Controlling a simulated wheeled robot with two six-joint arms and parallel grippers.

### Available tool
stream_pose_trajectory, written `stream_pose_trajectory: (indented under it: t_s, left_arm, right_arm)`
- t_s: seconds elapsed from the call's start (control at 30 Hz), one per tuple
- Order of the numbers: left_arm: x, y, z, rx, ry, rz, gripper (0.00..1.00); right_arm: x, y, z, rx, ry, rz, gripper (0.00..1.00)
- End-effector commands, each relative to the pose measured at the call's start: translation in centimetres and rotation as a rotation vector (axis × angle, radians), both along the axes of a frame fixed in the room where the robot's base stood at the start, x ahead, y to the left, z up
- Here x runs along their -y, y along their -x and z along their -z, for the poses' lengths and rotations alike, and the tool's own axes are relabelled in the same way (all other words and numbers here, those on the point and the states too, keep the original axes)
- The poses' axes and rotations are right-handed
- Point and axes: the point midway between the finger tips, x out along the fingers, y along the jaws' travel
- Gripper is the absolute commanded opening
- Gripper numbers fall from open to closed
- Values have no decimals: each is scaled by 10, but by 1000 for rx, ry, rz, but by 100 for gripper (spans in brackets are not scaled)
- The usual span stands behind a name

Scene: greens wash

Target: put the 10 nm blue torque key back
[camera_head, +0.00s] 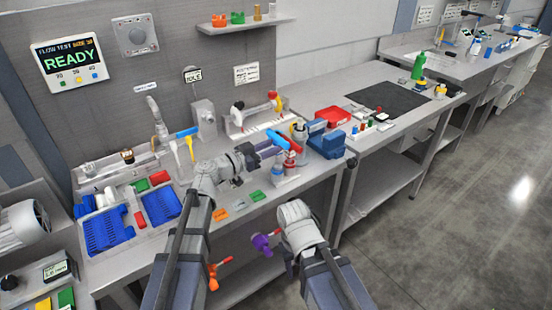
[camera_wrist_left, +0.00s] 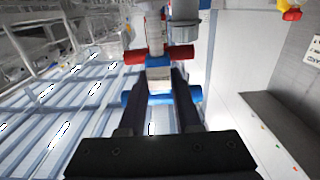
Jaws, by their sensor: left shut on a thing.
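My left gripper (camera_head: 268,148) is over the right end of the near bench, shut on a blue key. The key's blue crossbar (camera_wrist_left: 131,97) sticks out on both sides of the dark fingers (camera_wrist_left: 160,100) in the left wrist view. In the head view the blue bar (camera_head: 277,138) shows just past the fingertips. A red-handled key (camera_head: 294,146) is close beyond it; its red bar (camera_wrist_left: 135,57) shows ahead in the wrist view. The size marking on the blue key is not readable, and its lower end is hidden. My right arm is low at front; its fingers do not show.
A dark blue box (camera_head: 327,143) is just right of the keys. Small bottles (camera_head: 278,173) stand below my left gripper. Blue trays (camera_head: 108,230) are at the left. A second table holds a black mat (camera_head: 388,98) and a green bottle (camera_head: 418,66).

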Motion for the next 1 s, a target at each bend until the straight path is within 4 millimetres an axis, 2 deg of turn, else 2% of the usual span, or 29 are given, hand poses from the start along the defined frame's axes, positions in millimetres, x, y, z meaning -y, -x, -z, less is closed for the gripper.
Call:
stream_pose_trajectory:
  t_s: [0.2,0.3,0.67,0.7,0.93,1.0]
  left_arm:
    - [0,0,29,1,1,0,0]
    - [0,0,37,1,1,0,0]
    - [0,0,37,0,0,0,0]
    - [0,0,38,0,0,0,33]
    - [0,0,37,0,0,0,59]
    - [0,0,37,0,0,0,62]
  right_arm:
    - [0,0,29,0,0,0,50]
    - [0,0,37,0,0,0,50]
    - [0,0,37,0,0,0,50]
    - [0,0,38,0,0,-1,50]
    - [0,0,37,0,0,0,50]
    - [0,0,37,0,0,0,50]
